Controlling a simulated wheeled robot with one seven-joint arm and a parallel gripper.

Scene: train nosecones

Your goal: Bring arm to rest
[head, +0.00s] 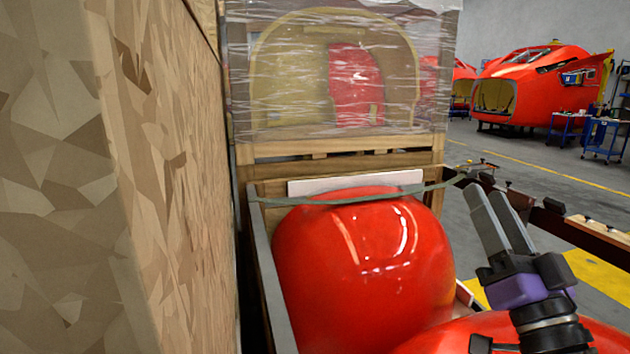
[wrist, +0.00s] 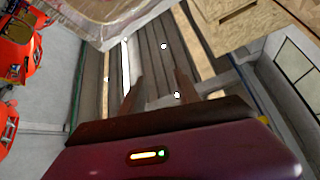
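My gripper (head: 486,192) is at the right of the head view, raised above a red glossy surface, with its two grey fingers pointing up and slightly left. In the wrist view my gripper (wrist: 158,80) shows two fingers standing apart with nothing between them. It is open and empty. The large red nosecone (head: 360,260) sits in a wooden crate (head: 262,265) to the left of the gripper, and a gap shows between them in the picture.
A tall wood-chip panel (head: 90,180) fills the left side. A plastic-wrapped crate (head: 290,80) stands behind the nosecone. A dark rail (head: 580,232) runs at the right. Further back are a red train nose (head: 530,90), blue carts (head: 605,135) and open grey floor (head: 490,150).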

